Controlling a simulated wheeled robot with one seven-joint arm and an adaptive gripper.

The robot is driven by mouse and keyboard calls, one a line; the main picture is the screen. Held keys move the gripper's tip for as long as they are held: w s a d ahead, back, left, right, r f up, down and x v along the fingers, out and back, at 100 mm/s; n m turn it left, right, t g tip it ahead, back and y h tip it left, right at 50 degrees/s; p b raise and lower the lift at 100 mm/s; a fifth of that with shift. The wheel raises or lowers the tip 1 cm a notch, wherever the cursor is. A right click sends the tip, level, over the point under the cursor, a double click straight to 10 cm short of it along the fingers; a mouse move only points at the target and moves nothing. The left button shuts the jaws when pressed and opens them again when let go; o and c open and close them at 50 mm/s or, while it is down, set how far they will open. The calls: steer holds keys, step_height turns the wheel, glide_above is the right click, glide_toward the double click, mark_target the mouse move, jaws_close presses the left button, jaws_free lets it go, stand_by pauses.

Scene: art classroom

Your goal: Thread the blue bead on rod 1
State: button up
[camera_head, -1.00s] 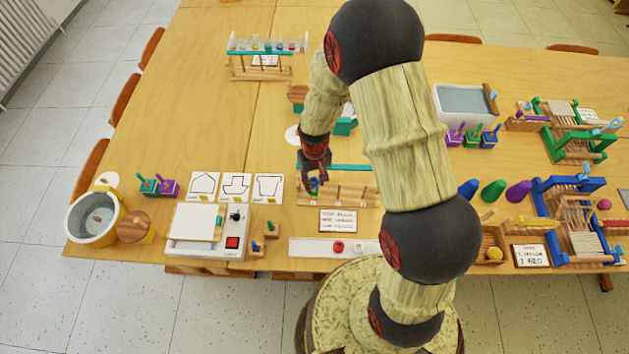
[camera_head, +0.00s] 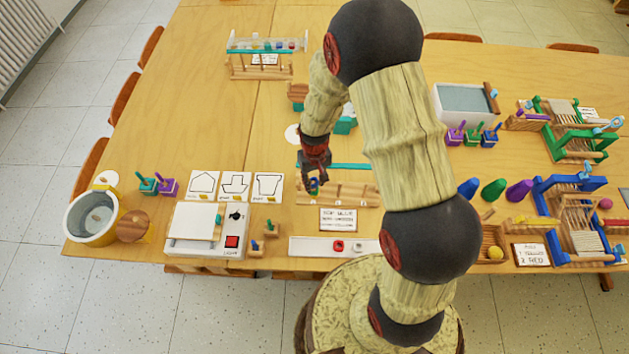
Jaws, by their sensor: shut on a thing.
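My gripper (camera_head: 313,183) points down over the left part of a low wooden stand (camera_head: 345,200) at the table's near side. It is shut on a small blue bead (camera_head: 315,188), which shows at its fingertips. Some green also shows by the fingers, but I cannot tell what it belongs to. The bead is close to the stand's left end. I cannot tell whether it is around a rod or above it. The rods are too small and partly hidden by my gripper and arm to tell apart.
A printed card (camera_head: 338,219) stands before the stand. A light box (camera_head: 208,230) is to the left. A teal bar (camera_head: 345,167) lies behind the stand. My arm hides the area right of the stand.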

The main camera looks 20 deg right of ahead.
stand_by(0.4)
steer(key=o, duration=0.8)
steer(key=shift+o, duration=0.2)
steer(key=shift+r, duration=0.1)
step_height(320, 180, up, 12)
stand_by(0.3)
stand_by(0.4)
